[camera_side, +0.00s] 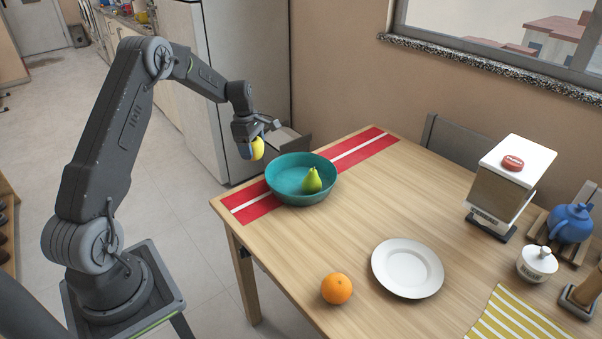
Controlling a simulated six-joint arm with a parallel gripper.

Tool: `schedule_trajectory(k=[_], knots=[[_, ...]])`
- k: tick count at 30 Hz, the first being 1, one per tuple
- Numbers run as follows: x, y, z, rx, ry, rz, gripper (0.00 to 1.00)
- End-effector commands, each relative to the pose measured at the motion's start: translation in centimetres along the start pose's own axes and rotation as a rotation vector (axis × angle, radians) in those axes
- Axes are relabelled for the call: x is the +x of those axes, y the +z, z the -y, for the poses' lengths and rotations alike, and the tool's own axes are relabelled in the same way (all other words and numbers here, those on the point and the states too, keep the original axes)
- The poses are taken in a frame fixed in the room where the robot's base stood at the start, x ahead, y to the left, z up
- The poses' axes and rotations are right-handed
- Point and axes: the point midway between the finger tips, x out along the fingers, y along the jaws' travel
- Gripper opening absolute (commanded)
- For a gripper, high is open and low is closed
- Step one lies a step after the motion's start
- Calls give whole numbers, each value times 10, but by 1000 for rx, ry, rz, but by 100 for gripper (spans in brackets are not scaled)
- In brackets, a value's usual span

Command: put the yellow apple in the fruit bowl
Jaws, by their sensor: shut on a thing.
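The yellow apple (257,149) is in my gripper (251,150), which is shut on it. The fingers hide part of the apple. Gripper and apple show just up and left of the teal fruit bowl (290,198), near its rim in the picture; I cannot tell exactly how high they are. The bowl sits on a red runner with white stripes at the table's left end. A green pear (312,179) rests inside the bowl on its right side. The bowl's left side looks empty.
An orange (336,289) and a white plate (407,268) lie on the wooden table (345,225). A white and brown box-shaped appliance (508,182), a blue teapot (570,222) and a white sugar pot (537,263) stand at the right. A chair (455,140) is behind the table.

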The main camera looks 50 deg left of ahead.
Motion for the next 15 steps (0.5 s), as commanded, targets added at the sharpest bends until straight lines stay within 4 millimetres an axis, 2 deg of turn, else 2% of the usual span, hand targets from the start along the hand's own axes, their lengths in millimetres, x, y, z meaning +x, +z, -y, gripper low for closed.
schedule_trajectory(k=[1, 3, 6, 8, 15], knots=[[-2, -11, -2, -16, 3, 0, 45], [-3, -19, -4, -28, 4, -1, 45], [2, -18, -7, -33, 4, -1, 45], [8, -10, -10, -33, 3, 0, 45], [46, 35, -29, -30, 3, -1, 45]])
